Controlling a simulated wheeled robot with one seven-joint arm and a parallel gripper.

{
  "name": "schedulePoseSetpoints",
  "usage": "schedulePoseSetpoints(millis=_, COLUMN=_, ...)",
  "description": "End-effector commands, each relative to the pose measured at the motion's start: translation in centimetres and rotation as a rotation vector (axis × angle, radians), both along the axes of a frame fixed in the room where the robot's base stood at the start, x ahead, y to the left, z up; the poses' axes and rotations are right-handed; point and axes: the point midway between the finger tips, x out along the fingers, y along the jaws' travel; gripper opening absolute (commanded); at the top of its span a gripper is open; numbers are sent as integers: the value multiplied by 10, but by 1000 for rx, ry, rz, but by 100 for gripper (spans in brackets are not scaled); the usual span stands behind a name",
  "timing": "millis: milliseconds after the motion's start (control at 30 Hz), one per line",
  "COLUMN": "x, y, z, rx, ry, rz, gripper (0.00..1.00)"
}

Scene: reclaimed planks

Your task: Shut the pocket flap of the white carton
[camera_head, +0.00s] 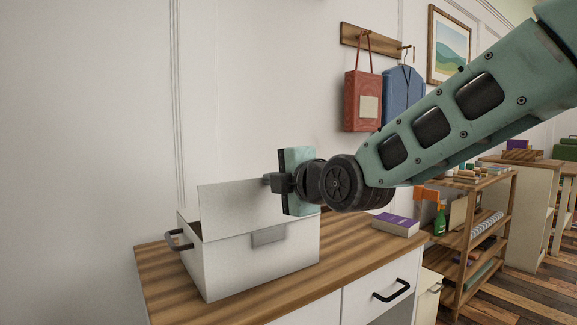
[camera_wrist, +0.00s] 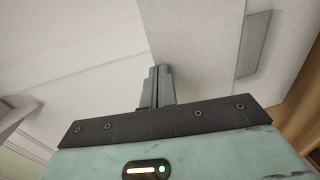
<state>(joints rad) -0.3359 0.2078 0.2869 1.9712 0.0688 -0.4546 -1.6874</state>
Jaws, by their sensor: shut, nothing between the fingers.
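The white carton (camera_head: 240,272) stands on a wooden-topped cabinet in the head view. Its flap (camera_head: 228,204) is open and stands up above the box as a flat white panel. A grey rectangular patch (camera_head: 268,237) is on the front face; it also shows in the wrist view (camera_wrist: 253,44). My gripper (camera_head: 268,179) is shut and empty, with its tips at the upper right part of the flap. The wrist view shows its fingers (camera_wrist: 158,86) together against white surfaces. I cannot tell whether they touch the flap. My gripper hides the flap's right end.
A dark handle (camera_head: 174,240) sticks out of the carton's left side. The wall is close behind. A shelf (camera_head: 480,215) with several items stands farther right.

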Motion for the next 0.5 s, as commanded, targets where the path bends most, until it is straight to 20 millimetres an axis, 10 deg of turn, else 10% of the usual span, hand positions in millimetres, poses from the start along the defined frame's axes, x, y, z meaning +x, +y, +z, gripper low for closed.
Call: schedulePoseSetpoints(millis=500, x=31, y=22, z=12, rx=-203, ry=296, rz=1, gripper=0)
